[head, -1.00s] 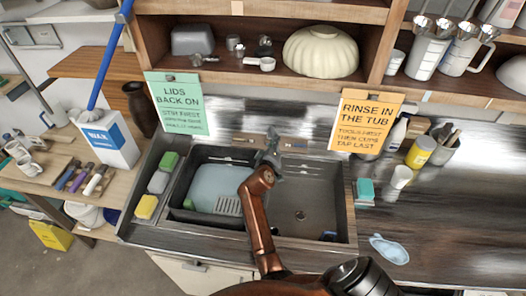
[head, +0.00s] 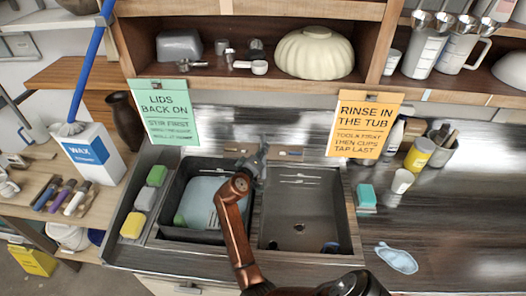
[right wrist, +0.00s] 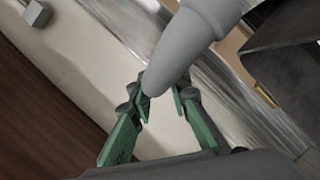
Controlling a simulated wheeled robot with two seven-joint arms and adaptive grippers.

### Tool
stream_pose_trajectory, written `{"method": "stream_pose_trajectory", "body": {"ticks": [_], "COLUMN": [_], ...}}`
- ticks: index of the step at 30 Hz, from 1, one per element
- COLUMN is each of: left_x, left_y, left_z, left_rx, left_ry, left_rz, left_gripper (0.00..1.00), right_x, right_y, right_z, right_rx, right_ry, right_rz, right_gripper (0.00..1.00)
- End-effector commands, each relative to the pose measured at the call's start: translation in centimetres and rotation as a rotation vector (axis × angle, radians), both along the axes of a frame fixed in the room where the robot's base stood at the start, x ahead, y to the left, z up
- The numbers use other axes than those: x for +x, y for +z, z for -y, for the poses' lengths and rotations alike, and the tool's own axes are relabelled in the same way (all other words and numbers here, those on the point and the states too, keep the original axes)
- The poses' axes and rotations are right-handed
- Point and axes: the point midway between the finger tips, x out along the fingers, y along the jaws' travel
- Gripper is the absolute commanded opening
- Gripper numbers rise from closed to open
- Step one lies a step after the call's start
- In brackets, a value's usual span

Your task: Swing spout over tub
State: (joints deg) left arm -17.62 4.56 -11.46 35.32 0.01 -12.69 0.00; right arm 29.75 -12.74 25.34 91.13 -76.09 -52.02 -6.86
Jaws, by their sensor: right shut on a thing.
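The grey spout (head: 263,152) stands at the back of the sink, near the divider between the two basins. My right gripper (head: 257,165) is at it, largely hidden by my copper arm in the head view. In the right wrist view, the green fingers of my right gripper (right wrist: 161,97) are closed around the lower end of the grey spout (right wrist: 185,45). The dark tub (head: 170,232) sits in the left basin and holds something pale blue. My arm covers part of its right side. My left gripper is not in view.
The right basin (head: 305,205) looks mostly empty, with a small dark blue thing at its front. Sponges (head: 145,199) line the left edge. Two signs hang behind (head: 164,115). A teal sponge (head: 366,196) and a white cup (head: 402,181) stand on the right.

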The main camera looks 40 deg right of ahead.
Motion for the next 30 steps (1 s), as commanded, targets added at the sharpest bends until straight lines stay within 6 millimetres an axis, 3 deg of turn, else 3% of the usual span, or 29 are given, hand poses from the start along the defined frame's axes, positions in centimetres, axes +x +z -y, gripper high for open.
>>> {"method": "stream_pose_trajectory", "body": {"ticks": [2, 3, 10, 16, 20, 26, 30], "left_x": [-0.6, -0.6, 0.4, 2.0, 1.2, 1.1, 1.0], "left_y": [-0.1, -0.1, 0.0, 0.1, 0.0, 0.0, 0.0], "left_z": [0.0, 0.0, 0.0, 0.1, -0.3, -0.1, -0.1], "left_rx": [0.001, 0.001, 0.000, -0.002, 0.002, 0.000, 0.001], "left_ry": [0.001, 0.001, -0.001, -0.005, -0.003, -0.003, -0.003], "left_rz": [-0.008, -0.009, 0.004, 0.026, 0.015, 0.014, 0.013], "left_gripper": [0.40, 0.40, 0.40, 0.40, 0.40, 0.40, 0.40], "right_x": [-0.2, -0.2, -0.1, 0.0, 0.0, 0.0, 0.1], "right_y": [-0.9, -0.9, -0.6, -0.3, 0.1, 3.1, 6.3], "right_z": [-0.1, -0.1, -0.1, -0.1, -0.1, -0.1, -0.1], "right_rx": [0.013, 0.013, 0.009, 0.005, 0.004, 0.002, -0.002], "right_ry": [-0.003, -0.003, -0.001, 0.001, 0.000, 0.001, 0.002], "right_rz": [-0.012, -0.012, -0.008, -0.004, -0.002, 0.003, 0.009], "right_gripper": [0.00, 0.18, 0.34, 0.34, 0.34, 0.34, 0.34]}}
